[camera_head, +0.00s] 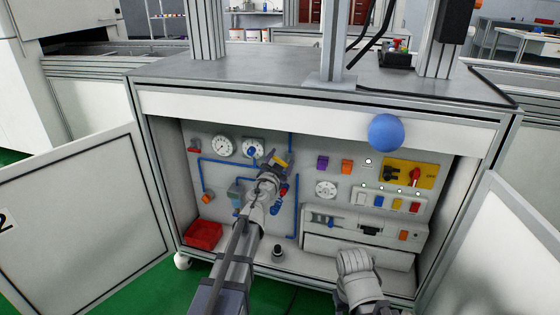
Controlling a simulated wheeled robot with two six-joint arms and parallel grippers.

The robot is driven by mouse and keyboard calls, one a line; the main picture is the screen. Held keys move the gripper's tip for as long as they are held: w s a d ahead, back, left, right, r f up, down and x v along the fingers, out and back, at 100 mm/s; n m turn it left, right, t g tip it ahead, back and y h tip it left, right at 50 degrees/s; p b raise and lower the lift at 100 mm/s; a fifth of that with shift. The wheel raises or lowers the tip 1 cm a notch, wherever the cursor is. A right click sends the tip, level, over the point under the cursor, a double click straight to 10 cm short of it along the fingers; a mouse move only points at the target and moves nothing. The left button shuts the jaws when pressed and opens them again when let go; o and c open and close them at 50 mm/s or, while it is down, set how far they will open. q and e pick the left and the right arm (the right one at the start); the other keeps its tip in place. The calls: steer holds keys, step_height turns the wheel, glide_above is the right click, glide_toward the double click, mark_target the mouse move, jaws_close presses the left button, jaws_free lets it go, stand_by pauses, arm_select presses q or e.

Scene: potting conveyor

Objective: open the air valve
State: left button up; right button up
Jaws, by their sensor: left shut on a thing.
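The open cabinet's back panel (225,175) carries gauges, blue air lines and valves. My right arm shows low at the right in front of the cabinet. Its gripper fingers do not show.
Two cabinet doors (85,220) (500,250) stand open at the sides. A red bin (203,235) sits at the cabinet's lower left. A yellow switch plate (409,172) with a red knob is at the right. A blue ball (386,131) shows before the upper edge.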

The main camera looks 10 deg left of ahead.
arm_select(q)
steer(key=m, duration=0.2)
steer(key=d+m, duration=0.1)
steer(key=m, duration=0.3)
steer(key=shift+d+r, duration=0.15)
steer(key=shift+r, duration=0.15)
steer(key=shift+s+d+m, duration=0.1)
steer(key=shift+d+m, duration=0.1)
steer(key=shift+m, duration=0.85)
steer(key=shift+w+d+m, duration=0.1)
steer(key=shift+d+m, duration=0.1)
steer(key=shift+m, duration=0.8)
steer(key=shift+s+d+m, duration=0.1)
steer(key=shift+d+m, duration=0.1)
steer(key=shift+m, duration=0.85)
steer(key=o, duration=1.2)
steer(key=shift+o, duration=0.2)
steer(key=s, duration=0.7)
steer(key=shift+s, duration=0.4)
steer(key=shift+a, duration=0.1)
